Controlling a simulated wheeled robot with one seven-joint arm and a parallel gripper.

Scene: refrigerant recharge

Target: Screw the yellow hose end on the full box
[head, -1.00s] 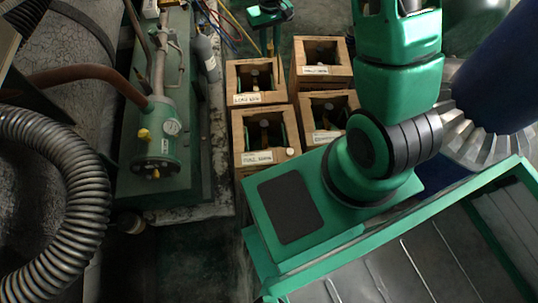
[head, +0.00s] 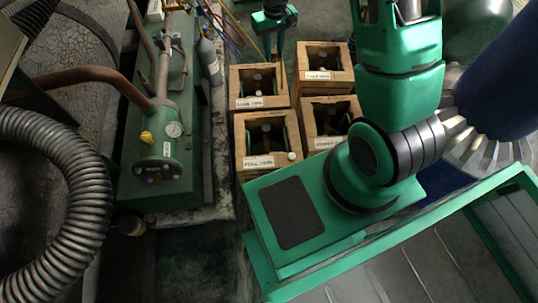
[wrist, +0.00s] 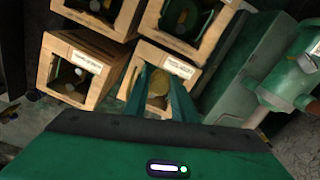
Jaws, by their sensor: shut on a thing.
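The full box (head: 258,162) is a wooden crate with an open window and a label reading FULL. It stands front left in a group of crates in the head view, with a dark bottle inside. My gripper (head: 274,46) is beyond the back crates, near the top of the head view. In the wrist view my gripper (wrist: 161,76) has its two green fingers closed around a yellow piece (wrist: 158,92), which looks like the yellow hose end. Crates lie just past the fingertips there. Their labels are too blurred to read, so I cannot tell which is the full box.
Other crates stand close: one behind the full box (head: 259,102), a half box (head: 318,75) and another at right (head: 325,142). A green machine with a gauge (head: 160,155) stands left of them. Coloured hoses (head: 232,20) run behind. A small grey cylinder (head: 208,58) stands beside the machine.

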